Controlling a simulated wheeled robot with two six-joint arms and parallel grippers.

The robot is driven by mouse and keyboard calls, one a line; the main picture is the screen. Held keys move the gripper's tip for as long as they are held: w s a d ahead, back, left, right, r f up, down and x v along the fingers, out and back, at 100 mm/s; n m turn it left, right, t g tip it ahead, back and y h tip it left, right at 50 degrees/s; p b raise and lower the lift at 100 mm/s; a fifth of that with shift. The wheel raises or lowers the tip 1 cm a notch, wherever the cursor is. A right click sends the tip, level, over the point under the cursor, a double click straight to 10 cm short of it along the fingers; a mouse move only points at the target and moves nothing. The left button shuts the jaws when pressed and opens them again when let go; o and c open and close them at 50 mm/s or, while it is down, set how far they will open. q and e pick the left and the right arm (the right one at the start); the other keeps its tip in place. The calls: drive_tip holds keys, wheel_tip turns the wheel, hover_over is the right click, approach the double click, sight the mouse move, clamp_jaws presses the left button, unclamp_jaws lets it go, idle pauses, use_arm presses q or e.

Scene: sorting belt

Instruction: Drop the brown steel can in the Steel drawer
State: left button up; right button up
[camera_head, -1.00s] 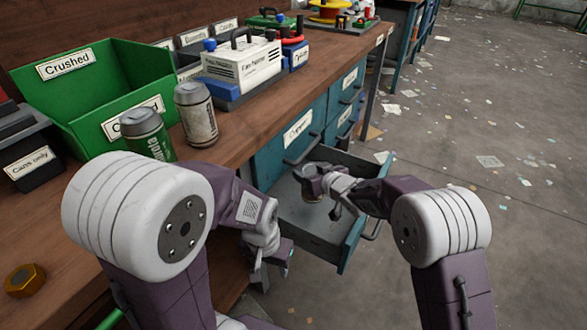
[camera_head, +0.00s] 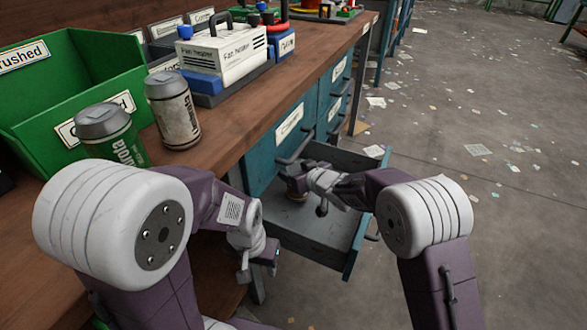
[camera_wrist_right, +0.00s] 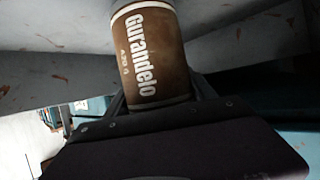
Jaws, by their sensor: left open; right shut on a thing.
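The brown can (camera_wrist_right: 150,58), lettered "Gurandelo", is in my right gripper in the right wrist view, with grey drawer surfaces close behind it. In the head view my right gripper (camera_head: 300,180) is over the inside of an open teal drawer (camera_head: 318,240), near its back left. Only a small brown part of the can (camera_head: 296,187) shows there. The open drawer's own label is not in view. My left gripper (camera_head: 258,265) is open and empty, low beside the bench, left of the drawer.
A green can (camera_head: 110,135) and a pale can (camera_head: 175,112) stand on the wooden bench beside the green "Crushed" bin (camera_head: 75,85). A fan heater (camera_head: 222,50) stands farther back. The floor at right has only litter.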

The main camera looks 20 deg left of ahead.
drive_tip(key=shift+f, duration=0.3)
drive_tip(key=o, duration=1.3)
drive_tip(key=shift+o, duration=0.2)
drive_tip(key=shift+r, duration=0.1)
drive_tip(key=shift+r+p, duration=0.35)
drive_tip(key=shift+r, duration=0.35)
drive_tip(key=p+v, duration=0.1)
drive_tip(key=v, duration=0.5)
drive_tip(key=shift+s+d, duration=0.15)
drive_tip(key=shift+d, duration=0.05)
drive_tip(key=shift+s+d+r, duration=0.1)
drive_tip(key=shift+s+d, duration=0.2)
drive_tip(key=shift+s, duration=0.05)
